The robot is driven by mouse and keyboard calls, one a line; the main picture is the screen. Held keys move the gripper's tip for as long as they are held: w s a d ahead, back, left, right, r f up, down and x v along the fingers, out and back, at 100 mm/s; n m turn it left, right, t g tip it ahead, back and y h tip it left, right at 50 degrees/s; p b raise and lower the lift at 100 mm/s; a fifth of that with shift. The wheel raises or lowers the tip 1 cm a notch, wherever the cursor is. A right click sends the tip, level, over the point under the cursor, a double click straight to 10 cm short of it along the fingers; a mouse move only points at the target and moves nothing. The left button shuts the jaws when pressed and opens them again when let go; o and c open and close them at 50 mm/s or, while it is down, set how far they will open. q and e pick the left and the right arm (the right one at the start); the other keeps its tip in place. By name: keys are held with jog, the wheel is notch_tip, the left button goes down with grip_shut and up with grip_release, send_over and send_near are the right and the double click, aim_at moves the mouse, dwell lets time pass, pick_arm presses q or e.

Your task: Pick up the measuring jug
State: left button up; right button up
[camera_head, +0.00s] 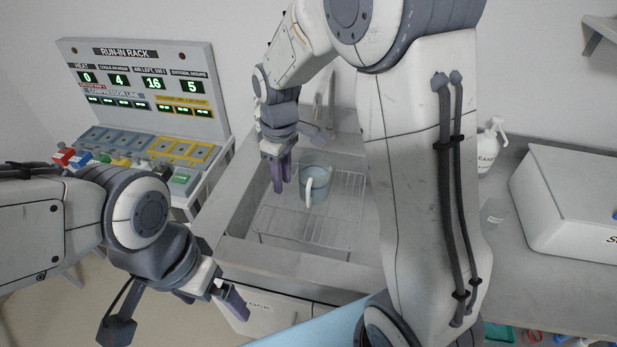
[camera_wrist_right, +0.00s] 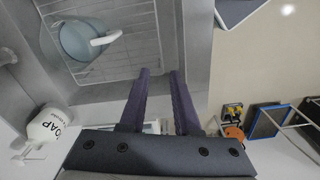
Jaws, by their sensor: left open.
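The measuring jug (camera_head: 318,180) is a pale blue-grey, see-through vessel with a white handle. It stands on a wire rack (camera_head: 335,232) in the sink, its handle facing the front of the sink. It also shows at the upper left of the right wrist view (camera_wrist_right: 78,42), with its handle pointing right. My right gripper (camera_head: 281,187) points down just left of the jug in the head view, apart from it. Its purple fingers are parted and empty in the right wrist view (camera_wrist_right: 160,74). My left gripper (camera_head: 232,299) is open and empty at the lower left, outside the sink.
The sink's metal rim (camera_head: 262,254) surrounds the jug, and a tap (camera_head: 318,128) stands behind it. A run-in rack (camera_head: 150,90) is on the left. A white spray bottle (camera_head: 489,146) and white box (camera_head: 570,205) stand on the right counter.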

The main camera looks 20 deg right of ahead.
send_near(307, 197)
jog(key=shift+w+a, duration=0.2)
jog(key=shift+w, duration=0.2)
jog(key=shift+n, duration=0.3)
jog(key=f, duration=0.4)
jog(key=shift+w+d+f, duration=0.1)
jog(key=shift+d+f, duration=0.1)
jog(key=shift+f, duration=0.15)
notch_tip(307, 197, down, 5)
jog(key=shift+f+p, duration=0.2)
jog(key=shift+p, duration=1.05)
jog(key=shift+f, duration=0.3)
jog(key=shift+d, duration=0.1)
grip_shut()
jog(key=shift+r, duration=0.15)
